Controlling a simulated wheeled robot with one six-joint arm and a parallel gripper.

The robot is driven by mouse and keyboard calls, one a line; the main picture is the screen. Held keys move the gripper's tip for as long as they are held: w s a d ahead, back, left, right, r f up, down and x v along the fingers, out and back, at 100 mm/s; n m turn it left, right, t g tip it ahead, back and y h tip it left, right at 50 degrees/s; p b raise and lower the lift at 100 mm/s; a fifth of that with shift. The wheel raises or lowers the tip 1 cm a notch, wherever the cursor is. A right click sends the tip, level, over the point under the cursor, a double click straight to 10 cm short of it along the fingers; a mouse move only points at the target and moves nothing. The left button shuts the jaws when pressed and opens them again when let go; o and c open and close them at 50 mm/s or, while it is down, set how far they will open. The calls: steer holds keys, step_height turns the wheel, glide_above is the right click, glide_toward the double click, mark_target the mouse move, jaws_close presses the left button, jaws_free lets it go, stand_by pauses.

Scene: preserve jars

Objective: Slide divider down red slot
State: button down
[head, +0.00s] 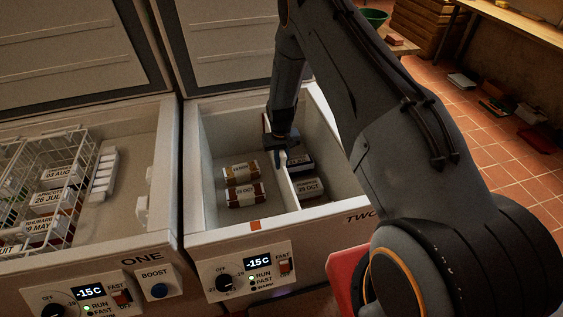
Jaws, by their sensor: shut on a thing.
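My gripper (281,150) is inside the open chest freezer marked TWO (320,222). It is shut on the top of the white divider (289,187), a thin panel that stands roughly upright across the freezer's inside. The divider's near end is by the front wall, to the right of a red-orange mark (255,225) on the front rim. The slots themselves do not show clearly, and I cannot tell whether the divider's edges sit in one. My arm hides part of the freezer's right side, and my gripper hides the divider's far end.
Labelled jars or packs (243,195) lie left of the divider, and more (309,188) lie right of it, close to the panel. Freezer ONE (130,225), with a wire basket (62,170), stands open at left. Raised lids (240,45) stand behind.

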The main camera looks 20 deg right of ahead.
mark_target(281, 150)
steer(key=shift+f, duration=0.15)
steer(key=c, duration=1.6)
jaws_free()
step_height(281, 150, up, 7)
steer(key=shift+f+b, duration=0.1)
steer(key=shift+b, duration=1)
steer(key=shift+a+r, duration=0.1)
steer(key=shift+r, duration=0.35)
